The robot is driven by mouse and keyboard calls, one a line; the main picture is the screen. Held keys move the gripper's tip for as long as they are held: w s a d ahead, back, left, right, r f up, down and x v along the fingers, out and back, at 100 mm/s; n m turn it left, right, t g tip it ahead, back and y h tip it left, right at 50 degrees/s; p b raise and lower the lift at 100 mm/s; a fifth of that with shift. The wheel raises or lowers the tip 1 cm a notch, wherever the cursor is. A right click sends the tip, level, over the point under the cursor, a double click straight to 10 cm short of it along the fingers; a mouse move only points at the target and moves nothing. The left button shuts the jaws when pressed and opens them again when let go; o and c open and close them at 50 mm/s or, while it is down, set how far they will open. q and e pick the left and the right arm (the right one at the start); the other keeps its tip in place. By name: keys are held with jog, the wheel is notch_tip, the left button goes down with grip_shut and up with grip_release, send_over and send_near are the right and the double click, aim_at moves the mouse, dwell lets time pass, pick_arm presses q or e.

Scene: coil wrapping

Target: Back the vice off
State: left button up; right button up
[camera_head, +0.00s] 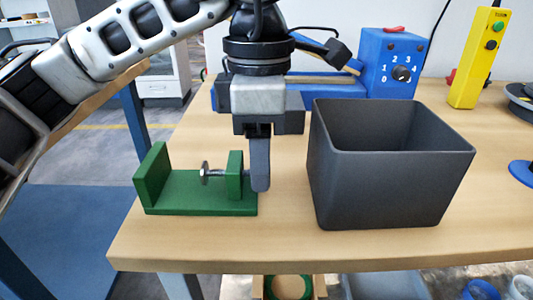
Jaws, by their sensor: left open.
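The green vice (195,190) stands on the wooden table near its front left edge. It has a tall plate at its left end and a smaller upright block (234,175) toward its right end. A metal screw with a round pad (205,172) sticks out of the block to the left, with a gap to the tall plate. My left gripper (260,180) points straight down at the right end of the vice, open. Its fingers line up in this view and hide what lies behind them, so I cannot tell whether they touch the screw's end. My right gripper is not in view.
A dark grey open bin (390,175) stands close to the right of my left gripper. A blue box with a numbered dial (390,65) and a yellow button box (478,60) stand behind. The table (270,235) is bare in front of the vice.

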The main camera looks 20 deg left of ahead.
pick_arm(q)
jog(key=g+p, duration=0.2)
jog(key=p, duration=0.1)
jog(key=shift+w+a+r+h, duration=0.1)
jog(key=shift+w+r+h, duration=0.1)
jog(key=shift+w+h, duration=0.1)
jog(key=shift+w+f+g+p, duration=0.1)
jog(key=shift+f+g+p, duration=0.05)
jog(key=shift+g+p, duration=0.4)
jog(key=shift+f, duration=0.2)
